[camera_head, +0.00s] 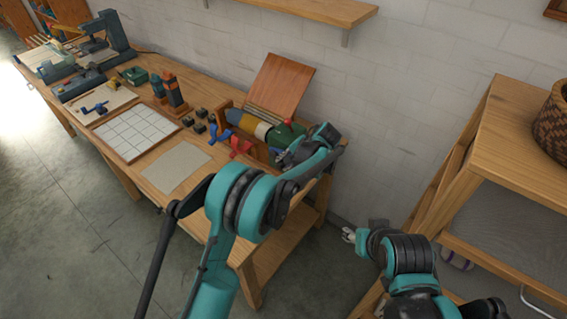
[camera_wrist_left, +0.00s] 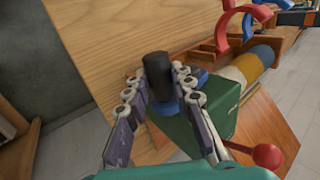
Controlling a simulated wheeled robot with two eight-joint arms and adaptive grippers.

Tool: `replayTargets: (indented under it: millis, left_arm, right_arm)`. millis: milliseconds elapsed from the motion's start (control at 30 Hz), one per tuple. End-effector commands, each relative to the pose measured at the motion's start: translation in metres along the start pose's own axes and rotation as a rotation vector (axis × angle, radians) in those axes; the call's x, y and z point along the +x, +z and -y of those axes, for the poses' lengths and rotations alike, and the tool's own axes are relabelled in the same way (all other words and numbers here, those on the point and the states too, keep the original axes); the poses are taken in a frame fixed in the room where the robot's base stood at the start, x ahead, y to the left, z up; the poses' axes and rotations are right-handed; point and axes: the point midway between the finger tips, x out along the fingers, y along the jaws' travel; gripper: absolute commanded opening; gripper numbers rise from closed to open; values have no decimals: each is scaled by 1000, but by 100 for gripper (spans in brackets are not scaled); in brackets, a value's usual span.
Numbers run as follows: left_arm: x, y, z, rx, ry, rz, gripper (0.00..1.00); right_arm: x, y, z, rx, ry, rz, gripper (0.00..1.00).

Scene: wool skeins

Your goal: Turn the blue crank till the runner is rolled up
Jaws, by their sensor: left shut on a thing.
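The blue crank (camera_wrist_left: 168,104) has an upright black handle (camera_wrist_left: 157,75), seen in the left wrist view. My left gripper (camera_wrist_left: 160,88) is shut around this handle, one finger on each side. The crank sits beside a green housing (camera_wrist_left: 205,115) with a red-knobbed lever (camera_wrist_left: 266,156). A roll with blue, yellow and white bands (camera_wrist_left: 258,62) extends behind the housing; it also shows in the head view (camera_head: 262,130). In the head view my left gripper (camera_head: 283,158) is at the bench's right end and hides the crank. My right gripper (camera_head: 348,235) hangs low, away from the bench.
Red (camera_head: 240,147) and blue (camera_head: 220,134) curved pieces stand in front of the roll. A tilted wooden board (camera_head: 283,85) is behind it. A grey mat (camera_head: 175,167) and a white grid board (camera_head: 135,132) lie on the bench. A wooden shelf (camera_head: 500,145) stands at right.

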Motion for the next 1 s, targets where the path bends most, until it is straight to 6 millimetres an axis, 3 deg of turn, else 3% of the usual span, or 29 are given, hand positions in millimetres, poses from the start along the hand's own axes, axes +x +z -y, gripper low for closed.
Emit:
replayTargets:
  millis: [200, 767, 800, 833, 1000]
  left_arm:
    - [6, 0, -7, 0, -84, 1, 0]
    - [6, 1, -7, -1, -115, 3, 0]
    - [6, 1, -7, -1, -115, 3, 34]
    - [6, 1, -7, -1, -114, 3, 42]
    - [5, 0, -7, -1, -114, 2, 45]
  right_arm:
    - [10, 7, 0, 0, 0, 0, 45]
    - [12, 9, 0, 0, 0, 0, 45]
    - [12, 9, 0, 0, 0, 0, 45]
    - [12, 9, 0, 0, 0, 0, 45]
    - [12, 9, 0, 0, 0, 0, 45]
